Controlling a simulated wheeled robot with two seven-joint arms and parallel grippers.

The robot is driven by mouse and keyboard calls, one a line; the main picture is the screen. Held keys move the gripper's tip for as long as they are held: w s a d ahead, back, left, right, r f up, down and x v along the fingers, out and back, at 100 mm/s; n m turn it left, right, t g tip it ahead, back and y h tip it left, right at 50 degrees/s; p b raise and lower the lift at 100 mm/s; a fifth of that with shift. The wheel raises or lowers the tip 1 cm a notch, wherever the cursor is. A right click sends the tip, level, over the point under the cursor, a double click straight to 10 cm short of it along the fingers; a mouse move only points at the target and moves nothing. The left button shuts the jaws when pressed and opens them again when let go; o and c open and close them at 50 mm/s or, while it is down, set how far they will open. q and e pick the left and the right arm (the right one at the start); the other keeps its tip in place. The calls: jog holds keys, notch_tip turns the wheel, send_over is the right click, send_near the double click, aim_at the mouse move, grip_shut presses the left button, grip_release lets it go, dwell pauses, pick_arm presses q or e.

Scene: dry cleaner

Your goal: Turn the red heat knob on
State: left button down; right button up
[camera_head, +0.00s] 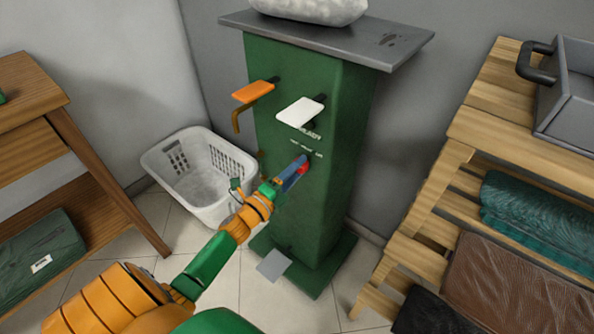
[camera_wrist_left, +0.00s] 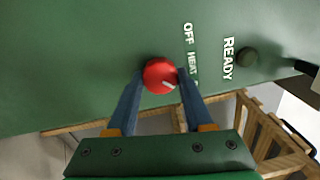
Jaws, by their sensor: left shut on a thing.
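The red heat knob (camera_wrist_left: 158,77) is round with a pale pointer mark and sits on the green machine front. In the left wrist view the mark points to the lower right of the picture. The words "OFF" and "HEAT" (camera_wrist_left: 191,55) are printed beside it. In the head view the red knob (camera_head: 303,169) shows partly behind my left gripper (camera_head: 292,172). In the left wrist view my left gripper (camera_wrist_left: 160,82) has its two blue fingers on either side of the knob, shut on it. My right gripper is not in view.
The green press column (camera_head: 335,190) has an orange lever (camera_head: 254,91) and a white lever (camera_head: 300,111) above the knob. A dark "READY" lamp (camera_wrist_left: 247,57) is near the label. A white basket (camera_head: 205,205) stands left, a wooden shelf (camera_head: 455,150) right, and a grey pedal (camera_head: 273,265) below.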

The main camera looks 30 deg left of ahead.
pick_arm(q)
jog(key=shift+r, duration=0.1)
dwell(0.5)
jog(key=shift+c, duration=1.5)
grip_release()
jog(key=s, duration=0.7)
jog(key=shift+a+f+p, duration=0.2)
jog(key=shift+a+p, duration=0.1)
